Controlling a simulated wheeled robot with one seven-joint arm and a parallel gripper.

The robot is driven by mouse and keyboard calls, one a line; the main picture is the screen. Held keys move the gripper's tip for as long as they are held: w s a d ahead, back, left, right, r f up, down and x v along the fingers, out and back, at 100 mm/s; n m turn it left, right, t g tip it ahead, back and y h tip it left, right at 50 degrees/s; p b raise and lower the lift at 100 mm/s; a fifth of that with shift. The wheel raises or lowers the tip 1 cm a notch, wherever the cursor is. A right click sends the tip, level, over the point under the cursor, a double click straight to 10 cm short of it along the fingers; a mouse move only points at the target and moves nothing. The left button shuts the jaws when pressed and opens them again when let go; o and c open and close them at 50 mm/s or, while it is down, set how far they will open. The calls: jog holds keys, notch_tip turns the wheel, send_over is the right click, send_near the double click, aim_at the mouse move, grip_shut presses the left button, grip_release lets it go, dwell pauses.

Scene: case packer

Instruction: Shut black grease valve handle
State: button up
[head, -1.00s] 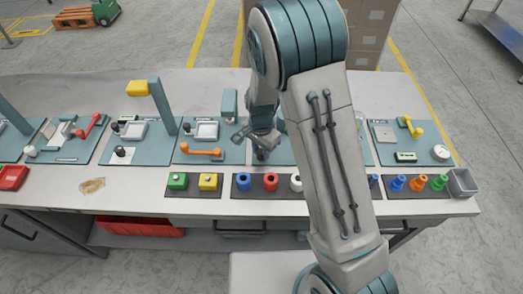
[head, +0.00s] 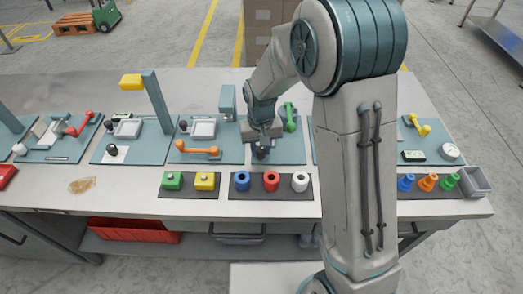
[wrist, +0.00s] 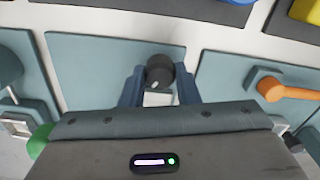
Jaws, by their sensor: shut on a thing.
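The black handle (wrist: 159,70) has a round black knob and sits over a teal panel (wrist: 90,65). In the wrist view my gripper (wrist: 160,88) has one blue finger on each side of it and is shut on it. In the head view my gripper (head: 262,148) points down at the same black handle (head: 261,154), mostly hidden behind the fingers. The handle's lower part and its valve body are hidden, so I cannot tell its angle.
A green lever (head: 289,116) stands close to the right of my gripper. An orange handle (head: 200,150) lies on the panel to the left. A teal post (head: 228,102) rises behind.

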aim_at(261, 150)
jog(key=n+b, duration=0.1)
jog(key=n, duration=0.5)
jog(key=shift+n, duration=0.3)
dwell(0.4)
jog(key=o, duration=1)
jog(key=shift+c, duration=0.2)
notch_tip(261, 150, up, 14)
jog(key=shift+b, duration=0.35)
jog(key=shift+f, duration=0.1)
